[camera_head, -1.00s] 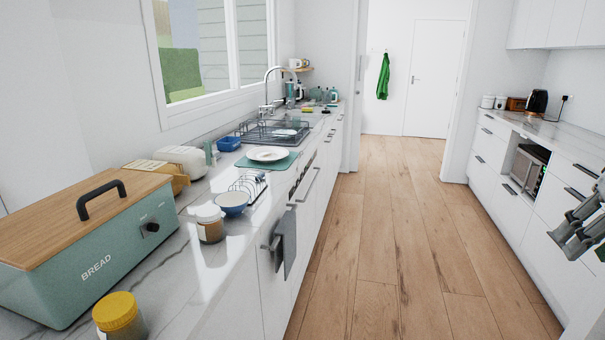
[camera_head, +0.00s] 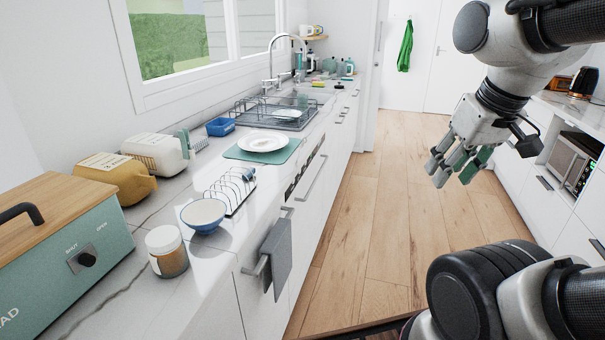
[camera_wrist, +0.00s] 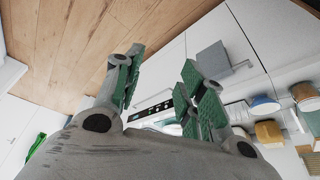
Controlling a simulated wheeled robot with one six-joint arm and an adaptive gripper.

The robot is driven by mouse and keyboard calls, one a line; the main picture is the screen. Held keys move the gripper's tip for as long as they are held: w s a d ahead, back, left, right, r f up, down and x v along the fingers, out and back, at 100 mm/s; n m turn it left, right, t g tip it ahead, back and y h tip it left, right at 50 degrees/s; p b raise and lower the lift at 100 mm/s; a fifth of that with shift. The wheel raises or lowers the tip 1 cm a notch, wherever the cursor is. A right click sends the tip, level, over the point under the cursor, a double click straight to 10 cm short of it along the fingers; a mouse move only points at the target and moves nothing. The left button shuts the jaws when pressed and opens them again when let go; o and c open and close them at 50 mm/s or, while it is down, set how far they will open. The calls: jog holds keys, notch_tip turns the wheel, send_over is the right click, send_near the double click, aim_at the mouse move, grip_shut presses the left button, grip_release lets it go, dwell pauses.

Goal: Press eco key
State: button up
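A white appliance front with a control panel (camera_head: 306,172) of dark marks sits under the left counter, beyond the hanging grey towel. In the wrist view the control panel (camera_wrist: 150,111) shows as a strip with a dark part, partly hidden behind my fingers. The eco key cannot be told apart at this size. My gripper (camera_head: 456,168) hangs over the floor of the aisle, to the right of the panel and well apart from it. In the wrist view my gripper (camera_wrist: 160,68) is open and empty, its green-padded fingers spread.
A grey towel (camera_head: 277,258) hangs from a handle on the left cabinets. The counter holds a bowl (camera_head: 203,216), a jar (camera_head: 166,252), a toast rack and a plate (camera_head: 263,142). A microwave (camera_head: 570,163) sits on the right. The wooden floor (camera_head: 385,230) between is clear.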

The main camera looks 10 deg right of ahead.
jog(key=shift+w+a, duration=0.1)
jog(key=shift+w, duration=0.35)
